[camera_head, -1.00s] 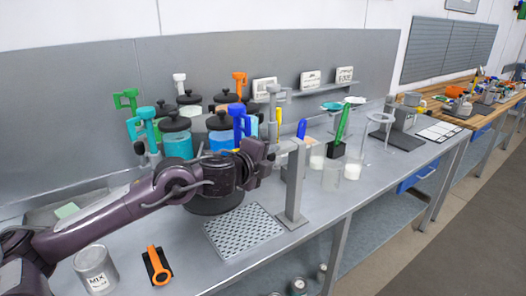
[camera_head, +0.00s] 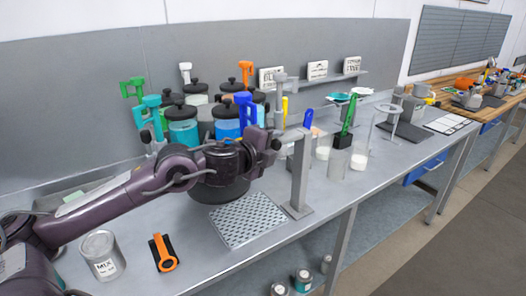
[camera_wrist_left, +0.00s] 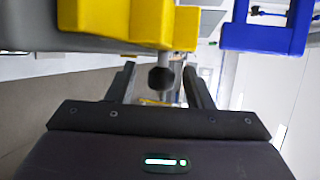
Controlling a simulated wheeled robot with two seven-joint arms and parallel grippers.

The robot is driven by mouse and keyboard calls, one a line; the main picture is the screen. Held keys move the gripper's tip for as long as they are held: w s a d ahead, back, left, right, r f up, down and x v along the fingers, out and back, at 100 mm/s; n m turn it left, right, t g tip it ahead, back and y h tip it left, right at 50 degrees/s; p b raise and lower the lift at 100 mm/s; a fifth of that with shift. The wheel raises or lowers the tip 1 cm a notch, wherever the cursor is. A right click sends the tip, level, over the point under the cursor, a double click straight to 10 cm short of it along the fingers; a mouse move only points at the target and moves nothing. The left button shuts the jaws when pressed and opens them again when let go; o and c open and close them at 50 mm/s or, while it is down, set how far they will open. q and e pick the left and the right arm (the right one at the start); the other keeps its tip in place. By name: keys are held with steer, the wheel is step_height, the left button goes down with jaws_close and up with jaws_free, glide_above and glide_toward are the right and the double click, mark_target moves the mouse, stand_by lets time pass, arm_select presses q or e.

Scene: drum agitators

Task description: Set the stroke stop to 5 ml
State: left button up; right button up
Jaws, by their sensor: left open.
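Several lidded drums, such as a teal one (camera_head: 183,132) and a blue one (camera_head: 227,127), stand in the head view with coloured pump handles. A yellow handle (camera_head: 285,106) rises behind my left gripper (camera_head: 279,140). In the left wrist view a large yellow part (camera_wrist_left: 115,20) is close above, and a blue part (camera_wrist_left: 268,27) is at upper right. My left gripper (camera_wrist_left: 160,88) is open. A dark round knob (camera_wrist_left: 160,79) on a grey stem appears between its fingers, with no clear contact. I cannot read any stroke scale. My right gripper is not in view.
A grey post (camera_head: 302,172) stands close right of my left gripper. A perforated plate (camera_head: 248,220) lies in front. A MIX can (camera_head: 102,256) and an orange-handled tool (camera_head: 163,253) are at front left. Jars and a green-handled item (camera_head: 347,120) stand farther right.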

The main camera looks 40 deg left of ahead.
arm_select(q)
steer(key=b+v, duration=0.2)
steer(key=v, duration=0.2)
steer(key=shift+d+f, duration=0.15)
steer(key=shift+f, duration=0.05)
steer(key=shift+v, duration=1.7)
steer(key=shift+r, duration=0.1)
